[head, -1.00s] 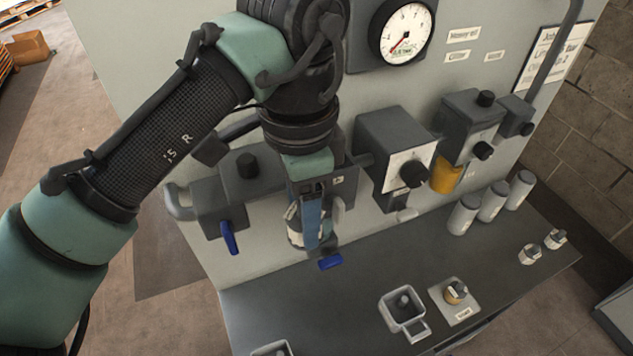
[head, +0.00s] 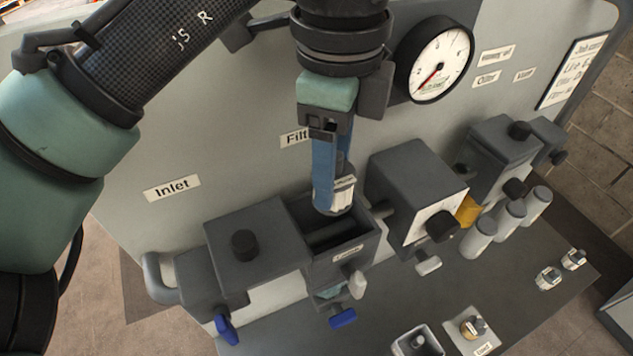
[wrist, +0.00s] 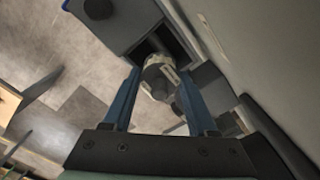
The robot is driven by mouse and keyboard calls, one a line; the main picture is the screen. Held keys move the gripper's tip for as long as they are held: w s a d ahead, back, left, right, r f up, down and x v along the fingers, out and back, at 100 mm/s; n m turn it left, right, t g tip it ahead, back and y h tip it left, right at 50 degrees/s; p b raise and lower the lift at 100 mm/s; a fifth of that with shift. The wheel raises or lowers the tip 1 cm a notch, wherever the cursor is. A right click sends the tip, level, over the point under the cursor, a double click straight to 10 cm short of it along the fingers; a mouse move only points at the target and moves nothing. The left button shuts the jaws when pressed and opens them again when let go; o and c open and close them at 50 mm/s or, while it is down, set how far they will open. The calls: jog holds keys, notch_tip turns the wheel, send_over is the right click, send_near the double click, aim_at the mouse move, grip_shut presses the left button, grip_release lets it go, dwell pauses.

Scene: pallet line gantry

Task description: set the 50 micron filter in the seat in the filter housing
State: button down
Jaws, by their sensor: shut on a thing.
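The filter (head: 342,196) is a pale cylinder with a label too small to read. My gripper (head: 328,200) has blue fingers and is shut on it. In the wrist view the filter (wrist: 160,70) sits between the two fingertips. The filter housing (head: 351,252) is a dark open-topped box on the panel. The filter is upright at or just above its opening; I cannot tell whether its lower end is inside the rim. The seat is hidden in the dark interior.
A dark block with a black knob (head: 245,244) adjoins the housing on the left. A grey box with a dial (head: 418,190) stands close on the right. Blue handles (head: 343,318) hang below. Several grey canisters (head: 508,222) stand on the bench at right.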

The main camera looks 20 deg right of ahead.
notch_tip(320, 180, down, 11)
jog(key=shift+f, duration=0.15)
dwell(0.4)
jog(key=shift+f, duration=0.2)
jog(key=shift+c, duration=2.3)
grip_release()
jog(key=shift+r, duration=0.2)
notch_tip(320, 180, up, 12)
jog(key=shift+r, duration=0.1)
